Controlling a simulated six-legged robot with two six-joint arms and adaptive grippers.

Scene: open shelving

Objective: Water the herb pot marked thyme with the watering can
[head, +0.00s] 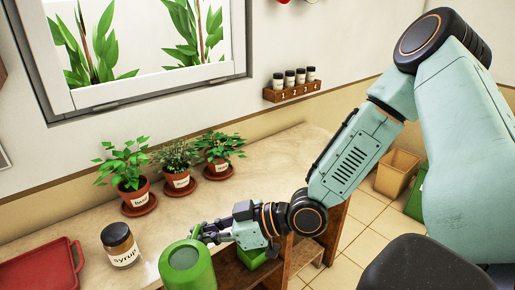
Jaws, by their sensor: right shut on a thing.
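Three potted herbs stand in a row on the counter, each in a terracotta pot on a saucer: a left pot (133,191), a middle pot (178,181) and a right pot (218,167). The left label seems to read basil; the other labels are too small to read, so I cannot tell which is thyme. The green watering can (187,262) is at the bottom of the view, in front of the pots, its lower part cut off. My right gripper (207,236) is shut on it, at its upper right side. My left gripper is not in view.
A syrup jar (120,246) stands left of the can, and a red tray (42,272) lies at the far left. A spice rack (292,91) hangs on the wall. The counter between pots and can is clear. Bins (398,172) stand on the floor at right.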

